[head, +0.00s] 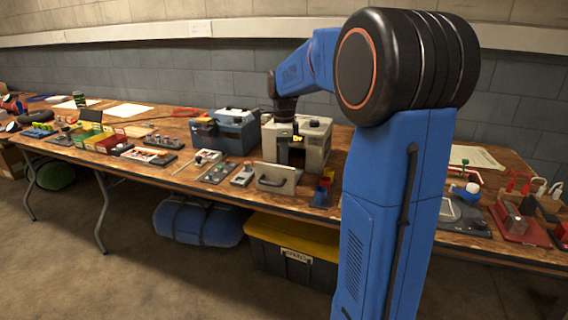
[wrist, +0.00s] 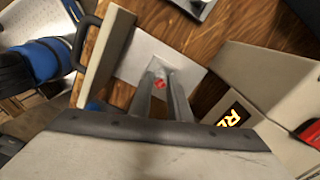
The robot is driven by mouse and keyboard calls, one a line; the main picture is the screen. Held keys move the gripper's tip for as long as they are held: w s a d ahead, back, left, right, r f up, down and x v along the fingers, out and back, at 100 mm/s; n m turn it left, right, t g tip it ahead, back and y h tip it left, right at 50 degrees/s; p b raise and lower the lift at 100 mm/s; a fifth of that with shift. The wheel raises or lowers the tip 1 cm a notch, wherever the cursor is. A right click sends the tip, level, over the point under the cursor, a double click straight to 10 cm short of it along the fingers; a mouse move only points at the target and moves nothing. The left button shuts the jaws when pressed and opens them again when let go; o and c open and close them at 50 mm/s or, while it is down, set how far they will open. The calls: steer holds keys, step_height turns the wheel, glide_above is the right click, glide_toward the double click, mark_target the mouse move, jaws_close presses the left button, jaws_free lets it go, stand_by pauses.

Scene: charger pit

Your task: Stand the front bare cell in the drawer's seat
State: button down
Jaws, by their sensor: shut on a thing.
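The drawer (head: 277,180) stands pulled out from a beige charger box (head: 308,140), its front panel and dark handle facing the aisle. In the wrist view the drawer's front panel (wrist: 108,58) is at left and its pale floor shows beyond my fingertips. My gripper (wrist: 160,82) points down into the space between front panel and box, shut on a cell (wrist: 160,85) of which only a small red spot shows between the fingers. The rest of the cell and the seat are hidden, so I cannot tell whether it touches the drawer.
A blue machine (head: 232,132) stands left of the charger box. Small devices (head: 220,172) lie left of the drawer, and a blue holder (head: 322,192) stands right of it. The charger box's wall (wrist: 262,85) is close beside my fingers.

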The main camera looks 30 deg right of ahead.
steer(key=shift+f, duration=0.3)
steer(key=c, duration=1.6)
jaws_free()
steer(key=shift+o, duration=0.2)
steer(key=shift+r, duration=0.15)
steer(key=shift+r, duration=3.4)
steer(key=shift+s+d, duration=0.1)
